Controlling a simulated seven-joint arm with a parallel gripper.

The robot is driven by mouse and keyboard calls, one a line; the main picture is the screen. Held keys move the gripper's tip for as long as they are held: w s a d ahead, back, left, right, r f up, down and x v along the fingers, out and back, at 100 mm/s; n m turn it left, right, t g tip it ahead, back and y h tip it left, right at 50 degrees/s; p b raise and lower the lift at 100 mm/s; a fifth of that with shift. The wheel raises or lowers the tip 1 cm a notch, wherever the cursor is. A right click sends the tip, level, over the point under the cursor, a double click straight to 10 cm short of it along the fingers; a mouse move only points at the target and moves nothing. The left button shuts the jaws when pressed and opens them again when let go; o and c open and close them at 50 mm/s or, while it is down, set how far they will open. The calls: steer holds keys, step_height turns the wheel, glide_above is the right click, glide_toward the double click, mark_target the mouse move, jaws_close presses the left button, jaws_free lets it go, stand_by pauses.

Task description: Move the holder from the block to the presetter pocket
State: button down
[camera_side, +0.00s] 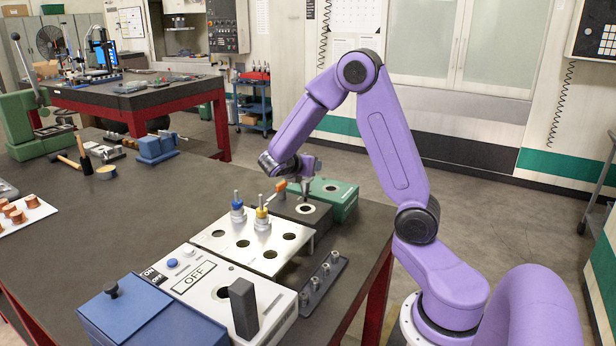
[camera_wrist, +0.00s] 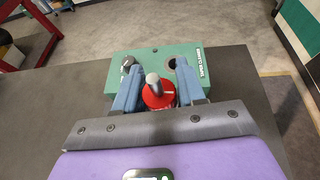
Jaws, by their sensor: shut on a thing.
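My gripper (camera_side: 306,186) is over the dark block (camera_side: 318,220) in the side view. In the wrist view its two blue fingers (camera_wrist: 157,84) are shut on a red holder (camera_wrist: 160,97) with a grey rounded top. The holder's lower part is hidden, and I cannot make it out clearly in the side view. I cannot tell whether it still touches the block. The presetter seems to be the white box (camera_side: 247,287) at the front, with an open round pocket (camera_side: 221,293) beside a dark post (camera_side: 243,308).
A light plate (camera_side: 215,232) carries a blue-collared holder (camera_side: 237,212), a yellow-collared holder (camera_side: 262,219) and open holes. A green taper cleaner (camera_side: 342,204) stands behind the block. A dark strip (camera_side: 330,270) with small metal parts lies at right. A blue box (camera_side: 150,315) stands at front left.

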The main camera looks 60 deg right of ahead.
steer(key=r, duration=0.9)
steer(key=shift+w+a, duration=0.1)
steer(key=shift+a, duration=0.15)
steer(key=s+a+n+t+y, duration=0.15)
steer(key=a+n+t, duration=0.3)
steer(key=a, duration=3.15)
steer(key=shift+t, duration=0.25)
steer(key=shift+d+f, duration=0.2)
steer(key=shift+f, duration=4.25)
steer(key=shift+d+f, duration=0.2)
steer(key=shift+f, duration=4.25)
steer(key=c, duration=0.6)
jaws_free()
